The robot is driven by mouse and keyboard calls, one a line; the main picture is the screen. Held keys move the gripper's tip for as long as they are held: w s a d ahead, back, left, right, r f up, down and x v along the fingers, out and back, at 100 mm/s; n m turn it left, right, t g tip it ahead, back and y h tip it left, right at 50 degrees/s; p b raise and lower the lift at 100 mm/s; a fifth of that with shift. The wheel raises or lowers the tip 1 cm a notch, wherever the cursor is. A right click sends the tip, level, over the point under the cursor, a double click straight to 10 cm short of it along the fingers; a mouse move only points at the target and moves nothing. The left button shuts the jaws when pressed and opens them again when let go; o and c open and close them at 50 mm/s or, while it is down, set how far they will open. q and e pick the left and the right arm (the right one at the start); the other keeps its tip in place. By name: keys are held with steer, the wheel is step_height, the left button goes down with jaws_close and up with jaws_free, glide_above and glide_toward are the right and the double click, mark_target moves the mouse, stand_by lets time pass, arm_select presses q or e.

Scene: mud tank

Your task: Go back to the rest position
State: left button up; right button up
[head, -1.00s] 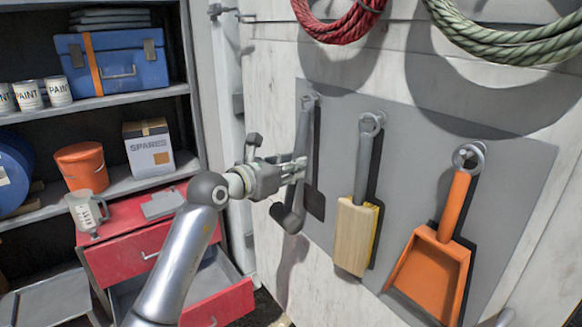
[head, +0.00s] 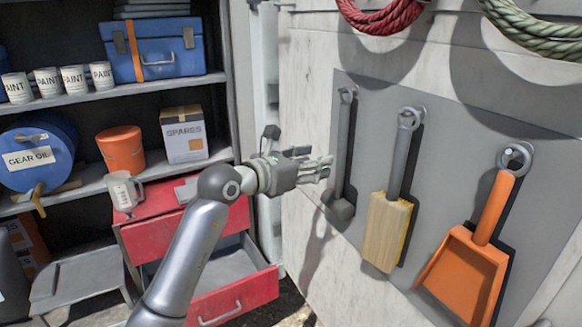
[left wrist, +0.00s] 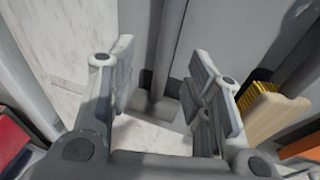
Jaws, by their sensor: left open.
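My left gripper (head: 318,168) is open and empty in front of the wall panel, a little left of a hanging grey hammer-like tool (head: 344,150). In the left wrist view its two fingers (left wrist: 165,95) stand apart, with the tool's head (left wrist: 155,108) showing between and beyond them. The tool hangs upright on a hook on the grey panel (head: 375,95). My right gripper is in neither view.
A brush (head: 386,230) and an orange dustpan (head: 466,265) hang right of the tool. Shelves hold a blue toolbox (head: 165,65), an orange bucket (head: 121,150) and a spares box (head: 184,135).

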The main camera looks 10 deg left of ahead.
arm_select(q)
steer(key=v, duration=0.7)
step_height(320, 180, down, 23)
steer(key=w+n+h, duration=0.1)
steer(key=n+h, duration=0.2)
steer(key=n, duration=1)
steer(key=s+a+f+n+y, duration=0.25)
steer(key=f+n, duration=0.25)
steer(key=f, duration=0.4)
steer(key=s+a+f+n+t+y, duration=0.1)
steer(key=s+a+f+n+y, duration=0.2)
steer(key=f+n, duration=0.5)
steer(key=s+a+f+n+y, duration=0.2)
steer(key=a+f+n+y, duration=0.15)
steer(key=f, duration=0.75)
steer(key=s+a+f+n+g+y, duration=0.2)
steer(key=s+a+f+n+g, duration=0.15)
steer(key=s+f, duration=0.75)
steer(key=s+a+f+n+g+y, duration=0.2)
steer(key=s+a+f+n, duration=0.15)
steer(key=s+f, duration=0.75)
steer(key=s+f+n+g, duration=0.3)
steer(key=s+f, duration=0.1)
steer(key=s, duration=0.9)
steer(key=s+f+n+g, duration=0.3)
steer(key=s+f, duration=0.1)
steer(key=s, duration=0.9)
steer(key=shift+s+a+g+y, duration=0.3)
steer(key=shift+s+g, duration=0.05)
steer(key=shift+c, duration=0.4)
